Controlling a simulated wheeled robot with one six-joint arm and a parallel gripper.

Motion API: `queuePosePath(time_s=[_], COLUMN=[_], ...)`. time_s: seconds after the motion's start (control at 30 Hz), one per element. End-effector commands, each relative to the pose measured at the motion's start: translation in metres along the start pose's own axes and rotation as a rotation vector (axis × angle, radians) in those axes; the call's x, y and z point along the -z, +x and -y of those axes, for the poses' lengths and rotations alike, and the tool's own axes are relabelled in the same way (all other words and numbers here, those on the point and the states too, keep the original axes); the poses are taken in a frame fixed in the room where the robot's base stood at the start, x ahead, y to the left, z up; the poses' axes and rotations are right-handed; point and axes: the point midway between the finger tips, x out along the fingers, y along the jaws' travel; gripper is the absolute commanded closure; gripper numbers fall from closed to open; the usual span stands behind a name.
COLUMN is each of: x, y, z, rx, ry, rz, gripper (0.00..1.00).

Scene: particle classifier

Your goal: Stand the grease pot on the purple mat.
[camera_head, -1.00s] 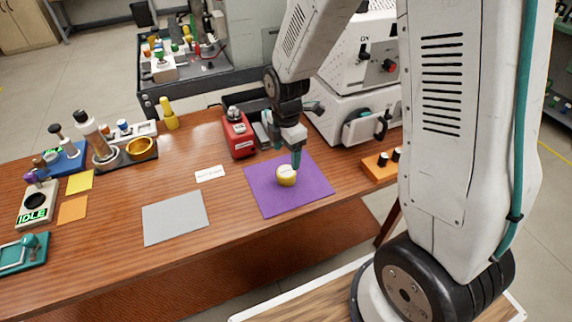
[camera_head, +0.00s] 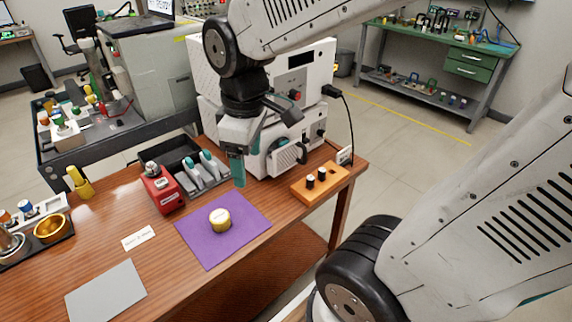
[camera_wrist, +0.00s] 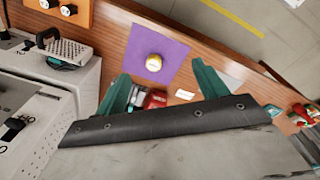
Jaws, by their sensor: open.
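The grease pot (camera_head: 220,221) is a small yellow pot with a pale lid. It stands upright on the purple mat (camera_head: 204,252), near the middle, with mat showing all round it. In the wrist view the pot (camera_wrist: 153,62) and the mat (camera_wrist: 181,49) lie beyond my fingers. My gripper (camera_head: 238,168) is above the table, behind and a little right of the pot in the head view, apart from it. In the wrist view its two teal fingers (camera_wrist: 161,88) are spread wide with nothing held between them.
A red device (camera_head: 161,190) and a grey tray with teal-topped items (camera_head: 203,172) stand behind the mat. A white machine (camera_head: 262,140) rises at the back. A grey mat (camera_head: 106,291) and a label card (camera_head: 138,238) lie left.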

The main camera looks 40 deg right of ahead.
Motion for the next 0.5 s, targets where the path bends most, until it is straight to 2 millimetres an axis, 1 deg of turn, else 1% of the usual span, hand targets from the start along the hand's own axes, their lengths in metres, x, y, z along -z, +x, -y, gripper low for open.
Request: queuePosePath(time_s=[0.03,0.1,0.23,0.33,0.5], x=[-0.016,-0.035,-0.064,-0.077,-0.084], y=[-0.013,-0.024,-0.036,-0.041,-0.042], z=[0.009,0.020,0.037,0.045,0.051], rx=[-0.010,-0.014,-0.017,-0.017,-0.016], ry=[0.105,0.250,0.464,0.566,0.628], rz=[-0.015,-0.023,-0.034,-0.038,-0.039], gripper=[0.28,0.28,0.28,0.28,0.28])
